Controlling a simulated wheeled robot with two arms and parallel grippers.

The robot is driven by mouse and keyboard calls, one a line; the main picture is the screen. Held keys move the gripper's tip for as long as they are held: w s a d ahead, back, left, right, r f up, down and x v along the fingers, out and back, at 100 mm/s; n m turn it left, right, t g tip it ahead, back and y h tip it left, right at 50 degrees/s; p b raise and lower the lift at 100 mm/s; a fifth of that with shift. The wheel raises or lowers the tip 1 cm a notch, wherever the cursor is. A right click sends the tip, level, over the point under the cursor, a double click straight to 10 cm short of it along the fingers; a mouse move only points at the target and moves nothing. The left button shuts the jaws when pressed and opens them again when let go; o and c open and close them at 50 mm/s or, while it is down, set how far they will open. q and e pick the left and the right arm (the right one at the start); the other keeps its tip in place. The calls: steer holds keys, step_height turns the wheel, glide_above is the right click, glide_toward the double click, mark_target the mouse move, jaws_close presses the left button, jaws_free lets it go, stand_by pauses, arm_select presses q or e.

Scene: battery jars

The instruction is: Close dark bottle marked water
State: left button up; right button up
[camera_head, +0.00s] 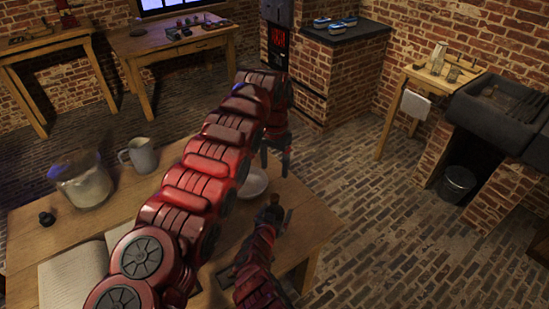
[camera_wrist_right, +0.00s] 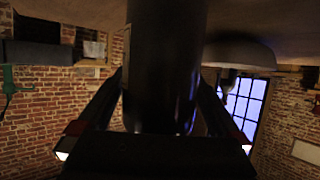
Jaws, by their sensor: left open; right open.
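A dark, smooth cylinder (camera_wrist_right: 163,65), which looks like the dark bottle, stands between the fingers of my right gripper (camera_wrist_right: 163,100) in the right wrist view. The fingers are open on both sides of it; contact is unclear. No water label or lid can be read. In the head view, my right gripper (camera_head: 273,208) is over the table's right part, and a small dark shape there cannot be told apart from it. My left gripper (camera_head: 277,155) is open and empty, beyond the table's far right edge in the picture.
The wooden table (camera_head: 318,222) holds a glass jar (camera_head: 84,185), a grey mug (camera_head: 139,156), a small black object (camera_head: 47,219), an open book (camera_head: 75,278) and a pale bowl (camera_head: 254,182). My left arm hides the table's middle.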

steer(key=p+v, duration=0.3)
steer(key=v, duration=1.3)
steer(key=shift+s+a, duration=0.1)
steer(key=shift+s, duration=0.1)
